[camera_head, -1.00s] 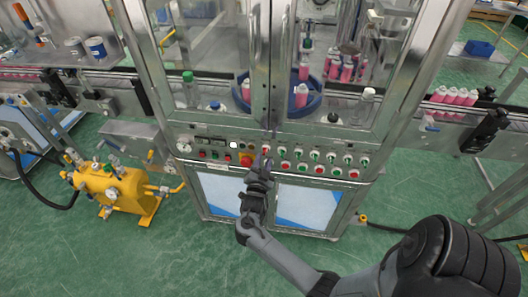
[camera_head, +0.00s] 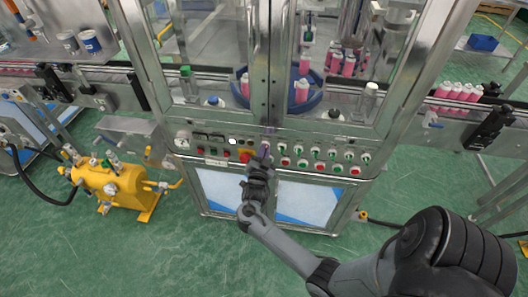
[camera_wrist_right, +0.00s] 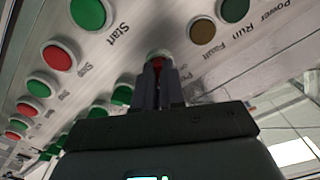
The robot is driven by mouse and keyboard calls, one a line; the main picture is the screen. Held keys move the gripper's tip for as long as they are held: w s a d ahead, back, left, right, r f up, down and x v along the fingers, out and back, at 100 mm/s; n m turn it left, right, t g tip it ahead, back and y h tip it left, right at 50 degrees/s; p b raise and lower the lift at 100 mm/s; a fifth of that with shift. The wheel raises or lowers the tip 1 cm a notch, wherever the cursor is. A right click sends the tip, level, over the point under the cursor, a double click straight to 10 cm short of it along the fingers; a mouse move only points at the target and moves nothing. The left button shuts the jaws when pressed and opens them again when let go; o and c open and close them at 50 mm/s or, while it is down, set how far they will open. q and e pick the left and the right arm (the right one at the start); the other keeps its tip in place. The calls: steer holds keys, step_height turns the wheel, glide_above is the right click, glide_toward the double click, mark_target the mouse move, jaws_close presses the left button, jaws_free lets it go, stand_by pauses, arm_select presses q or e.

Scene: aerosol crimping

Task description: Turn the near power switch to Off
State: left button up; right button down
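The near power switch (camera_wrist_right: 157,58) has a red handle in a pale round collar on the sloping control panel. In the right wrist view my two fingers (camera_wrist_right: 160,84) stand one on each side of the red handle, close against it, and look shut on it. The fingers hide much of the switch and part of its label, so its exact setting cannot be read. In the head view my right gripper (camera_head: 263,157) reaches the panel from below and covers the switch. My left gripper is not in view.
A red emergency stop on a yellow plate (camera_head: 246,156) is just left of my gripper. Several green and red buttons (camera_head: 301,163) line the panel to the right. Glass doors (camera_head: 222,60) rise above it. A yellow tank unit (camera_head: 112,187) stands on the floor at the left.

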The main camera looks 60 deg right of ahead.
stand_by(0.3)
steer(key=shift+w+n+p, duration=0.1)
steer(key=shift+n+p, duration=3.8)
steer(key=shift+n, duration=2)
steer(key=c, duration=1.2)
jaws_free()
steer(key=shift+a, duration=0.1)
